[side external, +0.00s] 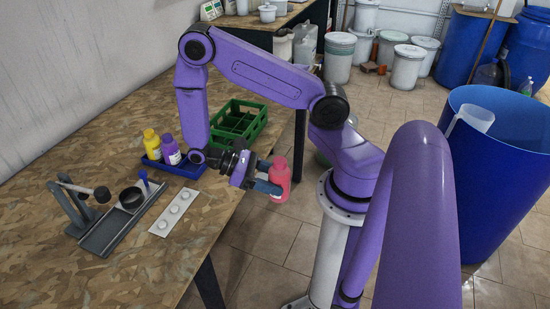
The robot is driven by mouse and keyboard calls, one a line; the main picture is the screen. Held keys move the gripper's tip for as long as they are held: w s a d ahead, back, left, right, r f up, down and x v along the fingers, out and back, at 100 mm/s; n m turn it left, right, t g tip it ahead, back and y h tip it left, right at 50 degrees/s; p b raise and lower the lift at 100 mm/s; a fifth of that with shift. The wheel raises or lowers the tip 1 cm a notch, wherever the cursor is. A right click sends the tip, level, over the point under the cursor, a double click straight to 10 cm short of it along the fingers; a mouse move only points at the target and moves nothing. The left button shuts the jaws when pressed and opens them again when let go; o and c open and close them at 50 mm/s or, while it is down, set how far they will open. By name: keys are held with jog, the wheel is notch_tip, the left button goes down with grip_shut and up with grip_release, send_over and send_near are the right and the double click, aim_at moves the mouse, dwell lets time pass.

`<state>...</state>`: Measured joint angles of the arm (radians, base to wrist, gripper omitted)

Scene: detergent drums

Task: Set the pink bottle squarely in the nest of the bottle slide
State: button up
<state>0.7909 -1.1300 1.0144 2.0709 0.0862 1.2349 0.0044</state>
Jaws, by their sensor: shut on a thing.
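The pink bottle (280,177) is upright in my gripper (268,184), which is shut around it. The bottle is held in the air off the right edge of the wooden table, nearer my arm's base. The bottle slide (110,232) lies on the table at the left, a long grey channel with a dark ring-shaped nest (131,198) on it. The nest looks empty, and it is well to the left of my gripper. A dark-headed lever on a grey bracket (78,205) stands beside the slide.
A blue tray (187,171) holds a yellow bottle (152,144) and a purple bottle (171,149). A green crate (238,122) stands behind. A white strip with three discs (174,213) lies right of the slide. The table front (130,285) is clear.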

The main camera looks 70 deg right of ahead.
jog(key=w+a+f+m+t+y, duration=0.2)
jog(key=w+a+m+t+y, duration=0.5)
jog(key=w+a+m+y, duration=0.85)
notch_tip(320, 180, up, 2)
jog(key=m+t+h, duration=0.2)
jog(key=m+t, duration=1.1)
jog(key=t, duration=0.2)
send_over(135, 190)
jog(key=s+a, duration=0.2)
jog(key=shift+s+f+g+y, duration=0.1)
jog(key=shift+f+g+y, duration=0.2)
jog(key=shift+f, duration=0.85)
jog(key=shift+s+d+f, duration=0.1)
jog(key=shift+f, duration=1.05)
jog(key=shift+f, duration=0.55)
jog(key=o, duration=1.3)
jog(key=shift+f, duration=0.1)
